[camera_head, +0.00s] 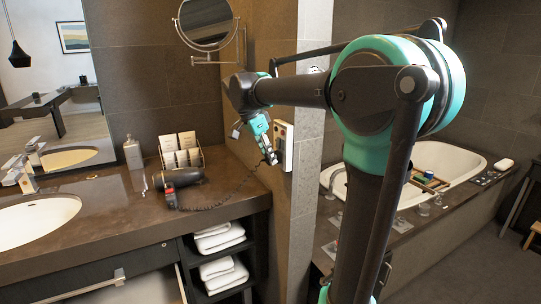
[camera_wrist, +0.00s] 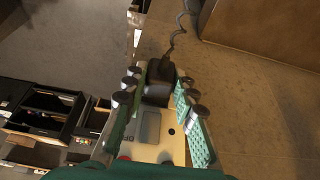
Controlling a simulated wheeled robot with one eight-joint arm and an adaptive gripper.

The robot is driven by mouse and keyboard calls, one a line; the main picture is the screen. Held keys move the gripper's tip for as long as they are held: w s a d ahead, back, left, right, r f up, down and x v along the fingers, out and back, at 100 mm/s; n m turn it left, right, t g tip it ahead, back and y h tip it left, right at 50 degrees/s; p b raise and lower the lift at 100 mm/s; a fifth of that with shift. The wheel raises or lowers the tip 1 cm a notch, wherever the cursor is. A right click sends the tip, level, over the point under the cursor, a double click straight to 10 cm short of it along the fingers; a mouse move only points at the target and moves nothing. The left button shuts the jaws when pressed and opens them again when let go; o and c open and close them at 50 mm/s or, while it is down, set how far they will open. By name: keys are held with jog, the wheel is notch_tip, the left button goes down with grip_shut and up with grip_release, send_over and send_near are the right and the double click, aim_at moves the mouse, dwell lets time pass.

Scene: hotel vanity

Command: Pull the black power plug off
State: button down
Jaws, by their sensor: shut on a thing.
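The black power plug (camera_wrist: 158,85) sits between the two fingers of my gripper (camera_wrist: 160,90) in the wrist view, with its coiled cord (camera_wrist: 178,38) running away at the top. My gripper is shut on the plug. A pale wall panel (camera_wrist: 147,150) with a grey switch lies just behind the plug; I cannot tell whether the plug is still seated in it. In the head view my gripper (camera_head: 269,155) is at the same wall panel (camera_head: 284,143) on the end of the partition wall, and the plug is too small to make out clearly.
The cord (camera_head: 225,202) hangs across the dark counter (camera_head: 120,210) to a black hair dryer (camera_head: 180,179). A card holder (camera_head: 181,158) stands behind the dryer. Folded towels (camera_head: 222,273) lie on shelves below. A bathtub (camera_head: 440,165) is to the right of the partition.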

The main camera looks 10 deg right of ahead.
jog(key=shift+s+a, duration=0.2)
jog(key=shift+a, duration=0.35)
jog(key=shift+s+a, duration=0.1)
jog(key=shift+a, duration=0.2)
jog(key=shift+s+a, duration=0.1)
jog(key=shift+a, duration=0.25)
jog(key=shift+s+a, duration=0.1)
jog(key=shift+a, duration=0.2)
jog(key=shift+a, duration=0.15)
jog(key=shift+r, duration=0.1)
jog(key=v, duration=0.8)
jog(key=shift+r, duration=0.45)
dwell(0.3)
